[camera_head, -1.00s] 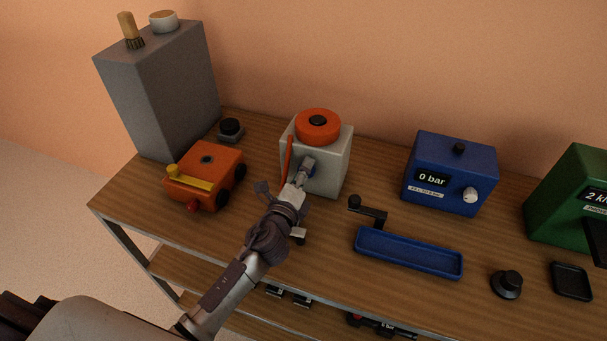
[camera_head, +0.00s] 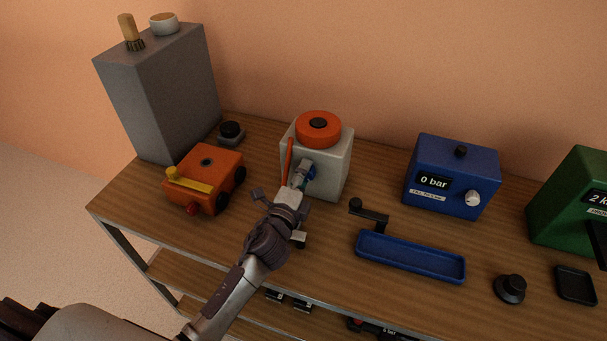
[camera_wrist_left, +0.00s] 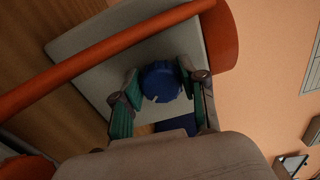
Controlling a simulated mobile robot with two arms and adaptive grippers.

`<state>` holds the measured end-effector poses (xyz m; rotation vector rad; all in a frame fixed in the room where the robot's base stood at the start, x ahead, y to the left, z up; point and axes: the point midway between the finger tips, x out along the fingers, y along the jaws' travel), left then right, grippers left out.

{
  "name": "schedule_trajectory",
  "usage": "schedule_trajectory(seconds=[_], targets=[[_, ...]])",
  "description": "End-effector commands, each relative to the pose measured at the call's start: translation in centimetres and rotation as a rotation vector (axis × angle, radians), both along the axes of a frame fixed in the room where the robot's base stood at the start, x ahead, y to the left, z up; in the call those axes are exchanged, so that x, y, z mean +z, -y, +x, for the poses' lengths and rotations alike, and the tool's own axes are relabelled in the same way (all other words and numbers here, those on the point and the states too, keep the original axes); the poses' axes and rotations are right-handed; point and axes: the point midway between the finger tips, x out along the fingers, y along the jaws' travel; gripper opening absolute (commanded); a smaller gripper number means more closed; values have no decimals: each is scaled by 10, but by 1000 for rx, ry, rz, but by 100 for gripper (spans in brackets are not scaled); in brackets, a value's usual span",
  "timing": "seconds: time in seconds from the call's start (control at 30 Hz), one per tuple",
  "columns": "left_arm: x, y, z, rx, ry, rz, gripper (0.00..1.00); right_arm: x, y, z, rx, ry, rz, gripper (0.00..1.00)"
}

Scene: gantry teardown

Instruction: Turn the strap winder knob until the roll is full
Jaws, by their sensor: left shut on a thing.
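The strap winder is a pale grey box (camera_head: 333,175) with an orange roll (camera_head: 318,129) lying on top. An orange strap (camera_head: 288,160) hangs down at its left front; it crosses the left wrist view (camera_wrist_left: 95,65) as a long band. The blue knob (camera_wrist_left: 162,82) is on the box's front face. My left gripper (camera_head: 303,176) is at that face, its two fingers on either side of the knob and shut on it. In the head view the gripper partly hides the knob. My right gripper is not in view.
An orange block with a yellow lever (camera_head: 205,175) stands left of the winder, before a tall grey cabinet (camera_head: 160,95). To the right are a black crank (camera_head: 369,214), a blue tray (camera_head: 410,257), a blue gauge box (camera_head: 452,175) and a green box (camera_head: 570,205).

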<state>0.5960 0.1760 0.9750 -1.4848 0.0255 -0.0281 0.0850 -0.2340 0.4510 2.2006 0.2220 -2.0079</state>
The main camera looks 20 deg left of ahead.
Motion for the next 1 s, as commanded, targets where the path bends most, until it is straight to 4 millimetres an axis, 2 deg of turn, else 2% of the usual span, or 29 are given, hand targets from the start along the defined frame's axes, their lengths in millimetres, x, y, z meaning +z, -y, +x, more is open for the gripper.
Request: schedule_trajectory(seconds=[0.07,0.1,0.23,0.53,0.67,0.77,1.0], targets=[[-1,0,0,0,-2,1,7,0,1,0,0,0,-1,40],[-1,0,0,0,-2,1,45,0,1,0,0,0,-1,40],[-1,0,0,0,-2,1,67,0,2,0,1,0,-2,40],[0,0,-1,0,-1,2,67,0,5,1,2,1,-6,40],[-1,0,-9,0,-2,1,67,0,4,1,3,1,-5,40],[-2,-1,-26,0,-3,1,67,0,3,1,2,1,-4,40],[-2,-3,-78,1,-5,0,67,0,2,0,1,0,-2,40]])
